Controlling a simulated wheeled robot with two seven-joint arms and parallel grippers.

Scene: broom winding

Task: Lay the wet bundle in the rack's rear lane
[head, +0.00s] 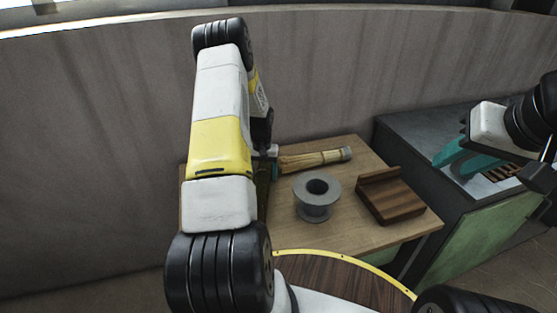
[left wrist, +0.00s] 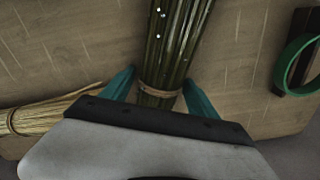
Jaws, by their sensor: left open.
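The wet bundle (left wrist: 172,45) is a sheaf of dark green stalks with bright droplets and a tan tie band, lying on the table in the left wrist view. My left gripper (left wrist: 160,88) is open, with one teal finger on each side of the bundle near the band; contact cannot be told. In the head view my left arm mostly hides this gripper and the bundle. A slatted brown wooden piece (head: 502,173), perhaps the rack, sits on the dark cabinet at right, partly hidden. My right gripper (head: 448,165) is above the cabinet beside it, its teal fingers apart and empty.
A dry straw bundle (head: 314,159) lies at the back of the wooden table (head: 350,235). A grey spool (head: 317,198) stands mid-table, with a brown wooden block (head: 391,199) to its right.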

